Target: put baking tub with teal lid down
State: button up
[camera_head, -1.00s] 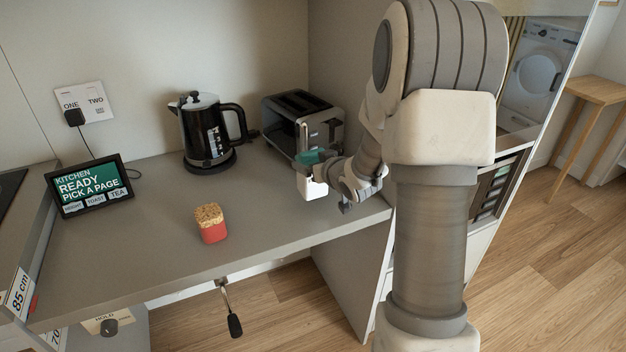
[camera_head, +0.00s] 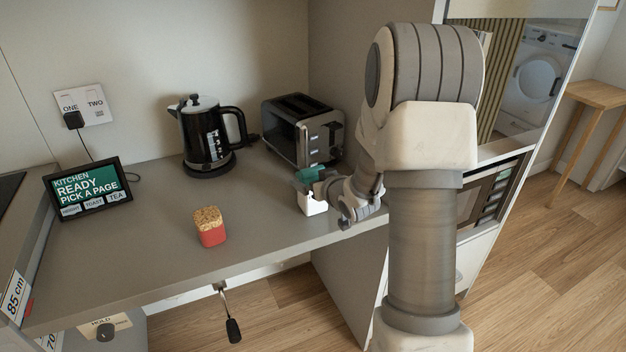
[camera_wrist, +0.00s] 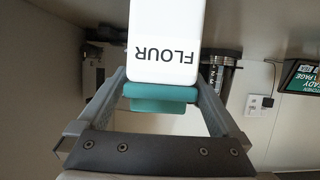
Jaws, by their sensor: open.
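The baking tub (camera_head: 313,204) is a white block with a teal lid (camera_head: 309,174). It appears to stand upright on the counter (camera_head: 265,220), near its right end and in front of the toaster. In the wrist view the tub (camera_wrist: 163,40) shows upside down with the word FLOUR, its teal lid (camera_wrist: 160,93) toward my gripper. My gripper (camera_wrist: 162,88) is open, with one finger on each side of the lid. In the head view my gripper (camera_head: 310,187) is at the tub's top and partly hides it. Whether the fingers touch the lid is unclear.
A toaster (camera_head: 303,130) stands close behind the tub, with a kettle (camera_head: 206,135) to its left. A red tub with a crumbly-looking top (camera_head: 210,228) stands nearer the front edge. A tablet (camera_head: 88,190) is at the left. The counter between the red and white tubs is clear.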

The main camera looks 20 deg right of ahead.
jog(key=shift+r, duration=0.15)
jog(key=p+v, duration=0.1)
jog(key=v, duration=1.1)
jog(key=shift+p, duration=0.35)
jog(key=shift+r, duration=0.1)
